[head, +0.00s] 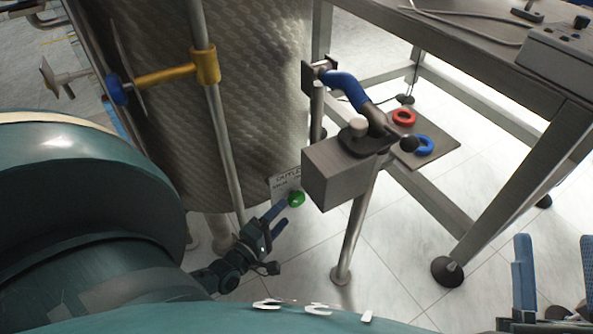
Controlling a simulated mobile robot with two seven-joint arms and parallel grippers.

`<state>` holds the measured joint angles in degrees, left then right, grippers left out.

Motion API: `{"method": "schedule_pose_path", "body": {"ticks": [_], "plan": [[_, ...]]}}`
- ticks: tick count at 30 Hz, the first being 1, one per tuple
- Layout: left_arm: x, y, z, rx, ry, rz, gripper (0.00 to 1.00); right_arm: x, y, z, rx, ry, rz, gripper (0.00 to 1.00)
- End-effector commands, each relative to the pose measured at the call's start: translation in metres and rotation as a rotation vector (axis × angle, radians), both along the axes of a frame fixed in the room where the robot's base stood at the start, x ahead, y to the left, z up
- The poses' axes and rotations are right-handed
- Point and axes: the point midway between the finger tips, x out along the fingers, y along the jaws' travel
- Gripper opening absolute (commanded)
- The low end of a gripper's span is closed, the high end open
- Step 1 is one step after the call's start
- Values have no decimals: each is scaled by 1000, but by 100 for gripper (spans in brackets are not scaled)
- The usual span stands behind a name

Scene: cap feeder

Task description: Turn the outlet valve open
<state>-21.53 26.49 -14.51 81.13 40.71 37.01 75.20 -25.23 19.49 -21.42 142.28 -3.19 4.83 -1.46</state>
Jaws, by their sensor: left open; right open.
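The outlet valve shows as a small green knob (296,199) beside a white plate (286,181) lettered "OUTLET", low by the grey textured tank. The rest of the valve is hidden or too small to make out. My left gripper (282,213) is open, its blue fingers just below and left of the green knob. I cannot tell whether they touch it. My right gripper (553,260) is open and empty at the lower right, well away from the valve.
A grey box (340,172) with a blue-sleeved lever (346,88) stands above and right of the valve. A metal table (480,55) is at the upper right. A red ring (404,117) and a blue ring (424,145) lie on a low plate. A vertical pipe (222,150) with a yellow fitting (165,76) runs down the tank.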

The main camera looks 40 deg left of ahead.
Motion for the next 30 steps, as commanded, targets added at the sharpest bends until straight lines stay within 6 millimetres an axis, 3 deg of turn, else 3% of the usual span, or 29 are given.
{"method": "schedule_pose_path", "body": {"ticks": [6, 12, 23, 30], "plan": [[44, 0, -2, 0, -3, 0, 65, 0, -2, 15, -14, -139, 1, 50], [66, 0, -2, 1, 0, 0, 65, -1, -3, 25, -21, -216, 2, 50], [72, 0, 0, 1, 1, 0, 65, -2, -3, 30, -23, -240, 3, 50], [72, 0, 0, 0, 1, 0, 47, -2, -3, 30, -22, -239, 3, 50]]}}
